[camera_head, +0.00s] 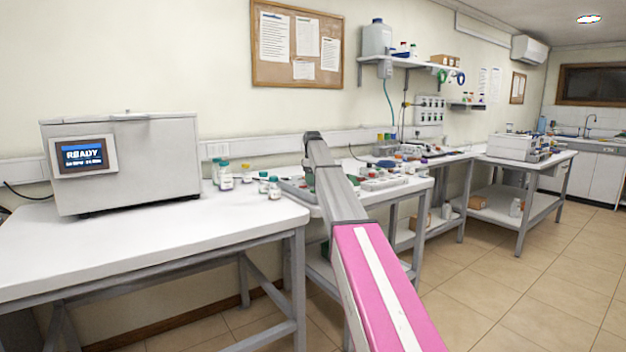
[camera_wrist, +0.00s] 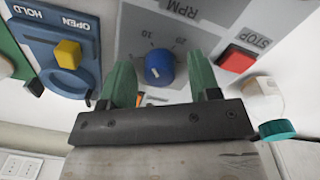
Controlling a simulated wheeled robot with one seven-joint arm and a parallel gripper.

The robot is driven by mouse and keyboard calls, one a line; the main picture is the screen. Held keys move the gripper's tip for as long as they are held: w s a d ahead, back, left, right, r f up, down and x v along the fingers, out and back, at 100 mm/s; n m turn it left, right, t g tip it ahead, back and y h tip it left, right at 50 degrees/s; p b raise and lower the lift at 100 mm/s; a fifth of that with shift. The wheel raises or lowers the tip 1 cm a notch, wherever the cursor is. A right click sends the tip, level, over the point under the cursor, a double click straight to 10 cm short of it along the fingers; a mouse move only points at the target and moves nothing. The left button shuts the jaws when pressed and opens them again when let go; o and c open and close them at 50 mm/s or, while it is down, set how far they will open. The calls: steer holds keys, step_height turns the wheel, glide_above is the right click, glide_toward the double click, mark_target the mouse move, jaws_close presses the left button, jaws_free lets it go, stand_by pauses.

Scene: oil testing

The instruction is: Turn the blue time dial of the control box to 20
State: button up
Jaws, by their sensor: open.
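In the wrist view, a round blue dial (camera_wrist: 159,68) sits on a grey panel face of the control box (camera_wrist: 205,18). The numbers 10 and 20 and the label RPM show beside it, and its small white mark points to the lower left of the picture. My gripper (camera_wrist: 160,60) is open, with one green finger on each side of the dial. I cannot tell whether either finger touches it. In the head view, my arm reaches over the middle bench and hides the dial and my gripper's fingers.
A red button (camera_wrist: 237,58) marked STOP is right of the fingers. A blue panel (camera_wrist: 38,40) with a yellow knob (camera_wrist: 68,54) is to the left. A bottle with a teal cap (camera_wrist: 278,129) lies near on the right. Small bottles (camera_head: 225,178) stand on the left bench.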

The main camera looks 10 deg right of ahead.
steer(key=c, duration=0.9)
steer(key=m, duration=0.5)
steer(key=shift+m, duration=0.3)
steer(key=m, duration=0.6)
steer(key=o, duration=0.9)
steer(key=shift+r, duration=0.15)
